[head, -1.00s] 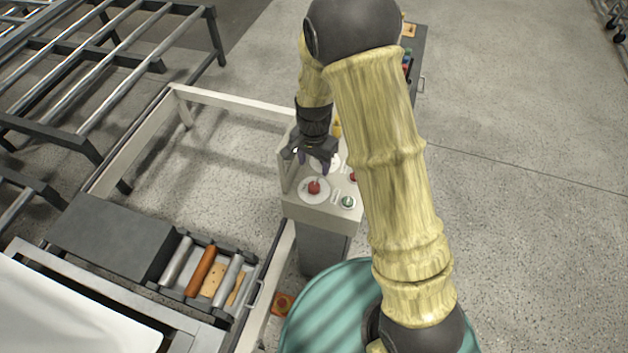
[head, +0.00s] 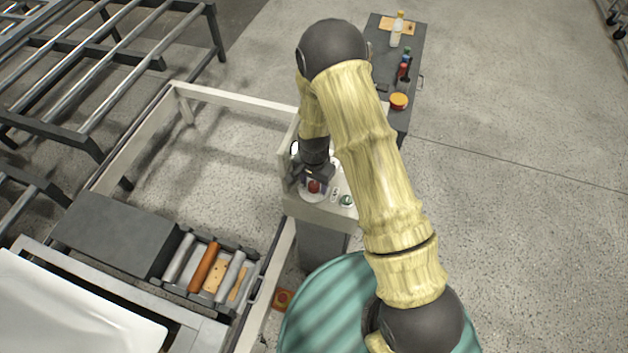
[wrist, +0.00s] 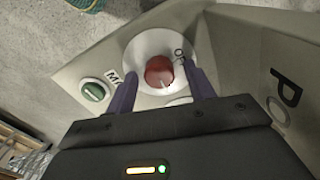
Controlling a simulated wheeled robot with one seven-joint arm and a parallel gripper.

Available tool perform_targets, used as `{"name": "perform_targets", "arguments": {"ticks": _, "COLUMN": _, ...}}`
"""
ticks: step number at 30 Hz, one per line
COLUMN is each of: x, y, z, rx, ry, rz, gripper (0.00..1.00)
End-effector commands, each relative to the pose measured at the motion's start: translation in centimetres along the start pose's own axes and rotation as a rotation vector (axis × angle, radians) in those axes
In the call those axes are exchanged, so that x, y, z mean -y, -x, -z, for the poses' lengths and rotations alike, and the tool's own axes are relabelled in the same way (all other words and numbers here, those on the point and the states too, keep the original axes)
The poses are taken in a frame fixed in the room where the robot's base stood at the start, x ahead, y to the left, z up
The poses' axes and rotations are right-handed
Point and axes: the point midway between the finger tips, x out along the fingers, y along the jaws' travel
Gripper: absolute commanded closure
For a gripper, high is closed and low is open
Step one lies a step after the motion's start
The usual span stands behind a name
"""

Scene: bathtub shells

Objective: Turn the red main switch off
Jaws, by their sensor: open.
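The red main switch (head: 314,187) is a round red knob on a pale round plate, on top of the light grey control box (head: 325,210). In the wrist view the red knob (wrist: 159,72) lies between the two dark fingers of my gripper (wrist: 160,85). The jaws are open, with a gap visible on both sides of the knob. Printed letters on the plate and beside it are partly hidden by the fingers. In the head view my gripper (head: 312,178) is right over the knob. Whether the fingers reach down around it I cannot tell.
A green button (head: 346,200) sits on the box beside the switch; it also shows in the wrist view (wrist: 94,91). A pale upright panel (wrist: 275,65) rises close beside the gripper. A dark cart (head: 385,65) with bottles stands behind. Open floor lies right.

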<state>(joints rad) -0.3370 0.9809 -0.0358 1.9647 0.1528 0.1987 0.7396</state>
Motion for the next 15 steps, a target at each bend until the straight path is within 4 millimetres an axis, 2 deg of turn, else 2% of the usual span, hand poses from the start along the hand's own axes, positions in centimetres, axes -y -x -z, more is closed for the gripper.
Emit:
{"name": "perform_targets", "arguments": {"ticks": 3, "x": 0.01, "y": 0.01, "z": 0.01, "rx": 0.0, "ry": 0.0, "rz": 0.0, "gripper": 0.46}}
{"name": "perform_targets", "arguments": {"ticks": 4, "x": 0.01, "y": 0.01, "z": 0.01, "rx": 0.0, "ry": 0.0, "rz": 0.0, "gripper": 0.5}}
{"name": "perform_targets", "arguments": {"ticks": 10, "x": 0.01, "y": 0.03, "z": 0.01, "rx": 0.0, "ry": 0.0, "rz": 0.0, "gripper": 0.9}}
{"name": "perform_targets", "arguments": {"ticks": 15, "x": 0.03, "y": 0.03, "z": 0.02, "rx": -0.001, "ry": 0.002, "rz": 0.001, "gripper": 0.91}}
